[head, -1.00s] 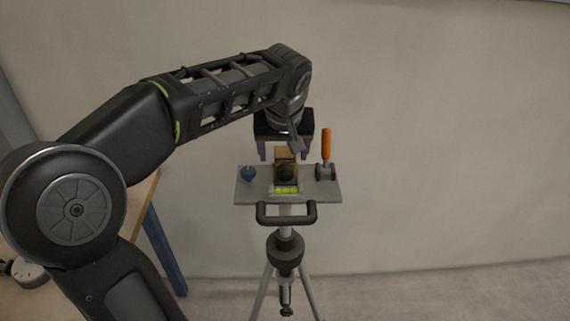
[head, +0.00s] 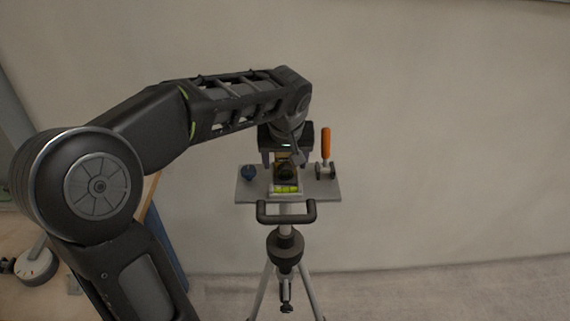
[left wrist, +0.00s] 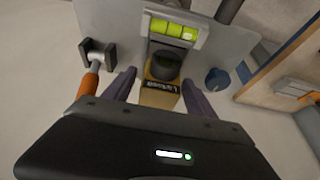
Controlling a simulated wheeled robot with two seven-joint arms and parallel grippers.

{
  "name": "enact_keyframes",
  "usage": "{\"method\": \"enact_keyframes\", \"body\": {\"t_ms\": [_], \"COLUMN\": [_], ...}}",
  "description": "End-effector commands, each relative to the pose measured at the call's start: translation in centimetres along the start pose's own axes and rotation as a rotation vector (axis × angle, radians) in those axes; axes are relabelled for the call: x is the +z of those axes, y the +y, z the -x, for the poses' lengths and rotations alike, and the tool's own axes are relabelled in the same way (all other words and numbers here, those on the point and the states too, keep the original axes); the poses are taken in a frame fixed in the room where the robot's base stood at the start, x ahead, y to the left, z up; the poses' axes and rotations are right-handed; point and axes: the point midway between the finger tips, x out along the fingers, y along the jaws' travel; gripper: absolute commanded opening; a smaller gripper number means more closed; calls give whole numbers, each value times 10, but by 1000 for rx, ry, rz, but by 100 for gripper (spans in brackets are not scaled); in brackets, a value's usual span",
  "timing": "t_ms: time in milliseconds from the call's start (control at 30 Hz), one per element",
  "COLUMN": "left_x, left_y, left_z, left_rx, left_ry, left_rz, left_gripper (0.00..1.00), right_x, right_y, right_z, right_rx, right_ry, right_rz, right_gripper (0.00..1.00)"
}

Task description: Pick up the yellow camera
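The yellow camera (head: 285,171) stands on the grey plate (head: 327,191) on top of a tripod. Its dark round lens faces the front. It also shows in the left wrist view (left wrist: 158,97), with its yellow body between my fingers. My left gripper (head: 284,162) is above the camera and has come down around it, one finger on each side. In the left wrist view the left gripper (left wrist: 158,88) is open, with a gap between each finger and the camera. My right gripper is in neither view.
An orange-handled tool (head: 326,145) stands in a holder at the plate's right. A small blue object (head: 248,172) sits at its left. A green level vial (head: 286,188) lies in front of the camera. A black handle (head: 286,218) juts out in front. A wooden table is at left.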

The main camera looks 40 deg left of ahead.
Motion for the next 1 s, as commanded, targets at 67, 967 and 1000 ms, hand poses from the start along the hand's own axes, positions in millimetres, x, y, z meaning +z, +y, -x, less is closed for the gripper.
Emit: {"method": "enact_keyframes", "body": {"t_ms": [67, 967, 1000], "left_x": [0, 0, 0], "left_y": [0, 0, 0], "left_z": [0, 0, 0], "left_rx": [0, 0, 0], "left_ry": [0, 0, 0], "left_rz": [0, 0, 0], "left_gripper": [58, 0, 0], "right_x": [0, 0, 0], "right_y": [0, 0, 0], "right_z": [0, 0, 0], "right_rx": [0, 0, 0], "right_ry": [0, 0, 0], "right_rz": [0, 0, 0], "right_gripper": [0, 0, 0]}}
